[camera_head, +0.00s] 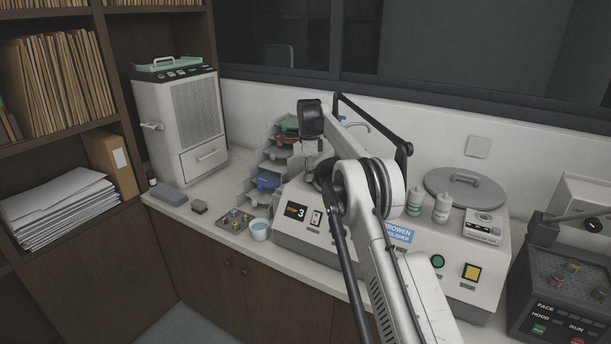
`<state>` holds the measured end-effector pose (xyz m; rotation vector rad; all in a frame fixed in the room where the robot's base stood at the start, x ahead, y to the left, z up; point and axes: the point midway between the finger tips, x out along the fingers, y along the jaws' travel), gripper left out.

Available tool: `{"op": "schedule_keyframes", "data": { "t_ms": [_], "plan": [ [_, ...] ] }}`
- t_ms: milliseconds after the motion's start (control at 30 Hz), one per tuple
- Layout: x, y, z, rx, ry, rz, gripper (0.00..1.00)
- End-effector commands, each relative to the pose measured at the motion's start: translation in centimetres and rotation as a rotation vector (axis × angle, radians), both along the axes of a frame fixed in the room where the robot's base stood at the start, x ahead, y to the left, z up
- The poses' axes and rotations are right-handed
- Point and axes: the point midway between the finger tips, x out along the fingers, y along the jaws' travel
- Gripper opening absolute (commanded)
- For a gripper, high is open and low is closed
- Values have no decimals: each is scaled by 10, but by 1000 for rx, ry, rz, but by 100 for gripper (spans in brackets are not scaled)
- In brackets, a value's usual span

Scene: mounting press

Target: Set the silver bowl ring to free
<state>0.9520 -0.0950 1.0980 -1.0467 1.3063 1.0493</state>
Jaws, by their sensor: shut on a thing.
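The grey-white polisher (300,231) stands on the counter in the middle, with a "3" display, a blue label and green and yellow buttons on its front. My gripper (318,168) points down over the left part of its top. My own arm link covers most of the gripper, and the fingertips cannot be made out. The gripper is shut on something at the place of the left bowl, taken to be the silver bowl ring. The ring itself is hidden behind my arm, so its setting cannot be read.
A round grey lid (465,183) and two white bottles (442,207) sit on the polisher's right. A stepped rack (268,181), a small tray (234,222) and a cup (260,230) stand at its left. A dark machine (560,290) is at the far right.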

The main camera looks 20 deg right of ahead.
Motion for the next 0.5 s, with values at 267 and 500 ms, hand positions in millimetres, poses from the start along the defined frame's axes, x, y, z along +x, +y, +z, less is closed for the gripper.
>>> {"op": "schedule_keyframes", "data": {
  "t_ms": [267, 500],
  "plan": [
    [1, 0, 1, 0, -6, 0, 33],
    [1, 0, 5, 0, -4, 0, 33]
  ]
}}
